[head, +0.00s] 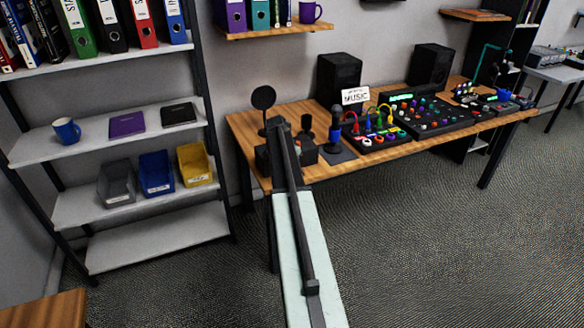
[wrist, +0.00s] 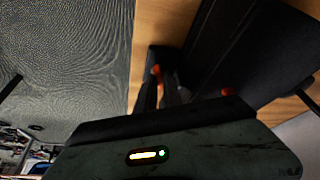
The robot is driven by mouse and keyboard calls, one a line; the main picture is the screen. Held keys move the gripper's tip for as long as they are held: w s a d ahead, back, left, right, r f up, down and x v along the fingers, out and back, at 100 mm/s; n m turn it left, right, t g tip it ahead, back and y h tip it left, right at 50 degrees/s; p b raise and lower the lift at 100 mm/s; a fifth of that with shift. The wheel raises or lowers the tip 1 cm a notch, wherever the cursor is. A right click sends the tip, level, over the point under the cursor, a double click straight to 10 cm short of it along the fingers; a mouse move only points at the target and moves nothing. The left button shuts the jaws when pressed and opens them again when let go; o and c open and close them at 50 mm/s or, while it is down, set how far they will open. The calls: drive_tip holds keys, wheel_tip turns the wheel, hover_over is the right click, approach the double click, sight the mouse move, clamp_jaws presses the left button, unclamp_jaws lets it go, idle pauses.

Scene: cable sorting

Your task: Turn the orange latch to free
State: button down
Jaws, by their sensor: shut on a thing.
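In the wrist view my gripper (wrist: 164,86) is a pair of dark fingers reaching toward a dark device on the wooden desk. It is shut on a small orange part, the orange latch (wrist: 156,70), which shows only in a sliver at the fingertips. How far the latch is turned cannot be told. A second small orange spot (wrist: 227,91) shows to the right on the dark device; what it is is unclear. In the head view my arm hides the fingertips and the latch at the left end of the desk.
The wooden desk (head: 247,128) carries a microphone (head: 336,125), a mixer with coloured cables (head: 368,143), a larger console (head: 432,117) and two black speakers (head: 339,78). A shelf with bins (head: 157,172) stands left. The carpeted floor in front is clear.

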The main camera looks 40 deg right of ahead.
drive_tip(key=m, duration=0.2)
drive_tip(key=w+m+g, duration=0.1)
drive_tip(key=m, duration=0.1)
drive_tip(key=shift+w+a+m+g, duration=0.1)
drive_tip(key=shift+m+g, duration=0.2)
drive_tip(key=shift+m, duration=0.4)
drive_tip(key=c, duration=1.5)
unclamp_jaws()
drive_tip(key=shift+r, duration=0.15)
drive_tip(key=p+v, duration=0.7)
drive_tip(key=shift+a+r, duration=0.1)
drive_tip(key=shift+r, duration=0.2)
